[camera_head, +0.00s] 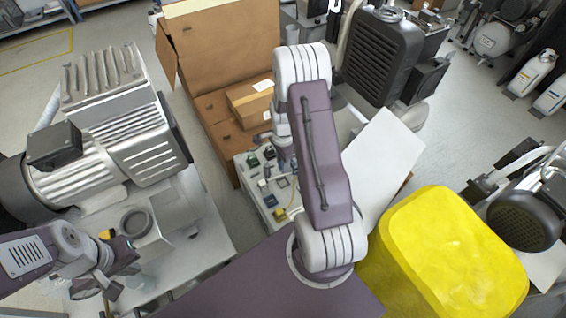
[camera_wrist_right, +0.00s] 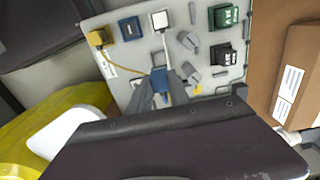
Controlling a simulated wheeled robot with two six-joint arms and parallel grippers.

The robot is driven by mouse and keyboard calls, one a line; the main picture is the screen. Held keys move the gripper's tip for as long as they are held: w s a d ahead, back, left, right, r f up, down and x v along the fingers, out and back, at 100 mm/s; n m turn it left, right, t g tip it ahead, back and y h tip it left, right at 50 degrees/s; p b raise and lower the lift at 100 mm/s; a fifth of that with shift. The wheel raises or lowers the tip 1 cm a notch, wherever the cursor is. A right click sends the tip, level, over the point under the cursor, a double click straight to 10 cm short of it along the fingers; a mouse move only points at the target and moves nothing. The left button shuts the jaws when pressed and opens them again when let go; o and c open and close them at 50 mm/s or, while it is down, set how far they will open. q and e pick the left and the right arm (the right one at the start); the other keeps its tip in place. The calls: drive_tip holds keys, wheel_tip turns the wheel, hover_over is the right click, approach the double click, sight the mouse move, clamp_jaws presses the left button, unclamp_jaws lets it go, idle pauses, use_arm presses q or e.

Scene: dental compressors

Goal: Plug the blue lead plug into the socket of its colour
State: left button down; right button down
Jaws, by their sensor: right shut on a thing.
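In the right wrist view, my right gripper (camera_wrist_right: 162,92) is shut on the blue plug (camera_wrist_right: 160,80), which lies between its fingers over the light grey panel (camera_wrist_right: 128,90). A blue square socket (camera_wrist_right: 130,28) is on the panel, up and left of the held plug, apart from it. In the head view the panel (camera_head: 246,178) shows at the centre, and my right arm hides the right gripper and much of the panel. My left gripper (camera_head: 98,288) is at the lower left over a grey bench, with its fingers looking apart and empty.
The panel also carries a yellow block with a yellow lead (camera_wrist_right: 99,37), a white socket (camera_wrist_right: 160,20), a green block (camera_wrist_right: 223,16) and a black block (camera_wrist_right: 224,54). Cardboard boxes (camera_head: 225,45) stand behind it. A yellow bin (camera_head: 450,255) is at the right, a compressor (camera_head: 110,140) at the left.

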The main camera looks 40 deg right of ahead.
drive_tip(key=s+a+p, duration=0.1)
drive_tip(key=s+a, duration=0.3)
drive_tip(key=a, duration=0.4)
drive_tip(key=shift+a+p, duration=0.25)
drive_tip(key=shift+p, duration=0.15)
drive_tip(key=shift+f, duration=0.1)
drive_tip(key=shift+w+f+b, duration=0.1)
drive_tip(key=shift+f+b, duration=2.25)
drive_tip(key=shift+f, duration=1.25)
drive_tip(key=shift+f, duration=0.2)
drive_tip(key=shift+f, duration=0.15)
drive_tip(key=shift+f, duration=0.25)
